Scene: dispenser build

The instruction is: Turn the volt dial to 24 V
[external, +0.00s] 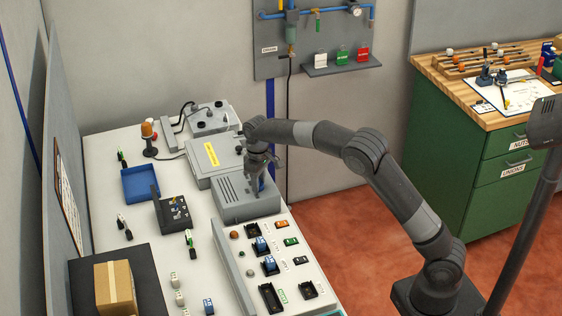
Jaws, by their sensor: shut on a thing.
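A grey box with slots in its top (232,188) stands on the white bench in the external view. My gripper (260,190) points down at the right end of this box. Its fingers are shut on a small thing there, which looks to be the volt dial. The fingers cover the dial, so its pointer and the volt marks cannot be read. A small patch of blue shows by the fingers.
A grey case with a yellow label (211,153) stands just behind the box. A sloped panel with blue and black parts (282,268) lies in front. A blue tray (140,184) and a cardboard box (115,287) are to the left.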

